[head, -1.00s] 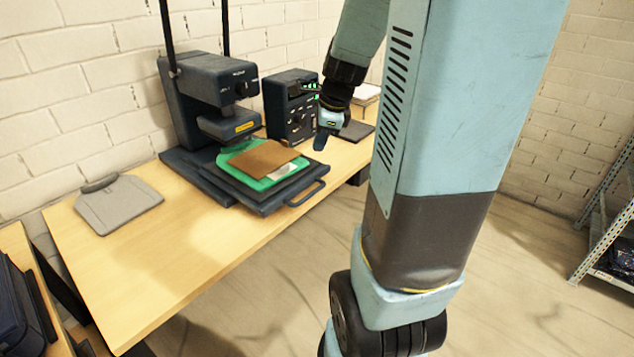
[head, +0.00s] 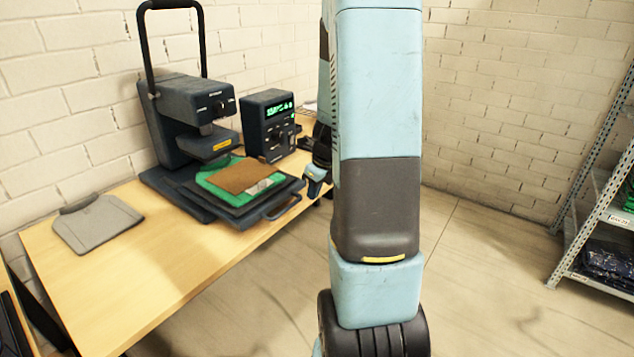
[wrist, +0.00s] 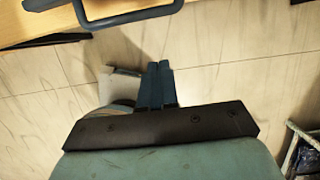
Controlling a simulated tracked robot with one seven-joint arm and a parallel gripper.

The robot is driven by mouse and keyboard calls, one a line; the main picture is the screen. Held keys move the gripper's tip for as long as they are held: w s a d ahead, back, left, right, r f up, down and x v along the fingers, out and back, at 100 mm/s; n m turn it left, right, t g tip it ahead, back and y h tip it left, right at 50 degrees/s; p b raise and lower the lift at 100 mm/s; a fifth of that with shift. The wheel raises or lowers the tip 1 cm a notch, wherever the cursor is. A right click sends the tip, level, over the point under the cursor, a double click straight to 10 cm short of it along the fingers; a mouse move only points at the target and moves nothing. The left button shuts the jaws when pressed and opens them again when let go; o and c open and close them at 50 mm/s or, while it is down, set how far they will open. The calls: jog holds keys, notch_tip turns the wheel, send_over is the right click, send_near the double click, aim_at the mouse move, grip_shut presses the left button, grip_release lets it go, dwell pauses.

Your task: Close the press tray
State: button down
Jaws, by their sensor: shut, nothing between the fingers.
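The press (head: 190,110) stands on the table, its handle raised. Its dark tray (head: 250,208) is pulled out toward the table's front edge, with a looped handle (head: 284,207) at the front. A green garment (head: 212,182) lies on the tray with a brown sheet (head: 240,176) over it. My gripper (head: 316,186) is shut and empty, just right of the tray handle and apart from it. In the wrist view my shut fingers (wrist: 160,66) point over the floor, and the tray handle (wrist: 130,14) shows at the top, ahead of them.
A control box (head: 268,125) with a green display stands right of the press. A metal shelf (head: 590,200) stands at right. The floor in front of the table is clear.

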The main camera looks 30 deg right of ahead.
jog(key=w+f, duration=0.1)
jog(key=w+a+f, duration=0.1)
jog(key=w+f, duration=0.2)
jog(key=shift+w+a+f, duration=0.2)
jog(key=shift+w+a, duration=0.15)
jog(key=shift+w, duration=0.05)
